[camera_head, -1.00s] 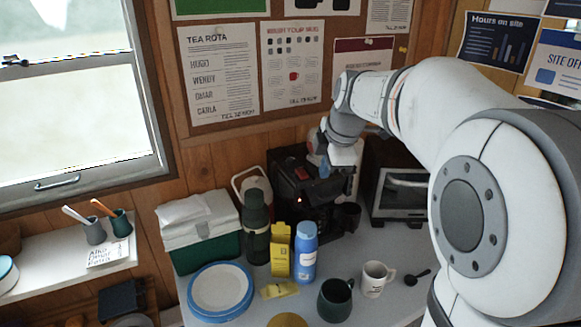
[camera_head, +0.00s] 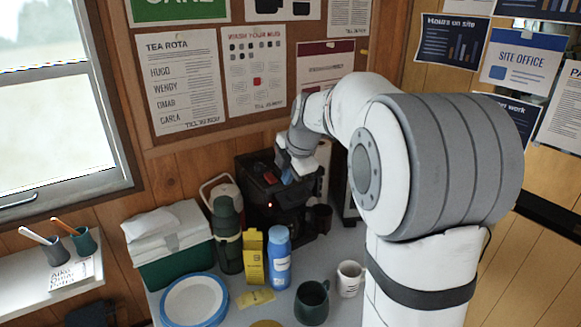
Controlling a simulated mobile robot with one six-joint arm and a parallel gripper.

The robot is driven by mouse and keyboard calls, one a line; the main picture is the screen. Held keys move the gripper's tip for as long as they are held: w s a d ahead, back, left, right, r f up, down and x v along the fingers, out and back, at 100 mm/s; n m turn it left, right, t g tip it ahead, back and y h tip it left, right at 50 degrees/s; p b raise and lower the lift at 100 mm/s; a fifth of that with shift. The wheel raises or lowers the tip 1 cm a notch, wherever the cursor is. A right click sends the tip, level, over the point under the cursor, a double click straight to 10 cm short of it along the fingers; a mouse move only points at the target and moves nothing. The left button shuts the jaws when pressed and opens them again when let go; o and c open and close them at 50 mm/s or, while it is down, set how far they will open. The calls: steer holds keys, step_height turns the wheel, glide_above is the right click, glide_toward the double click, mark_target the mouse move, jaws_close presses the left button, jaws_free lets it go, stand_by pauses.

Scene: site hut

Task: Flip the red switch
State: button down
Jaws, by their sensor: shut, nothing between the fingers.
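A black coffee machine (camera_head: 251,179) stands at the back of the table. A small glowing red-orange spot (camera_head: 270,205) shows on its front; at this size I cannot tell whether it is the red switch or a lamp. My gripper (camera_head: 287,179) is at the upper front of the machine, above and to the right of the glowing spot. It is shut and empty, and I cannot tell whether it touches the machine. My gripper and wrist hide part of the machine's top and front.
A dark mug (camera_head: 319,217) is at the machine's right. In front stand a green flask (camera_head: 227,240), a yellow carton (camera_head: 252,257), a blue bottle (camera_head: 279,262), a green mug (camera_head: 311,302) and a white mug (camera_head: 349,279). A green-and-white cool box (camera_head: 172,262) and a blue-rimmed plate (camera_head: 193,300) are left.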

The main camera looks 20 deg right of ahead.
mark_target(273, 186)
steer(key=shift+w+a+f+p, duration=0.35)
steer(key=shift+w+f, duration=0.35)
steer(key=shift+w, duration=0.3)
steer(key=shift+w+a+f+p, duration=0.35)
steer(key=shift+w+f, duration=0.4)
steer(key=shift+w, duration=0.2)
steer(key=shift+w+a+f+p, duration=0.35)
steer(key=shift+w+f, duration=0.35)
steer(key=shift+w, duration=0.3)
steer(key=w+r+g+p, duration=0.1)
steer(key=p, duration=0.2)
steer(key=shift+a+r, duration=0.1)
steer(key=shift+r, duration=0.05)
steer(key=shift+f, duration=0.3)
steer(key=shift+r, duration=0.15)
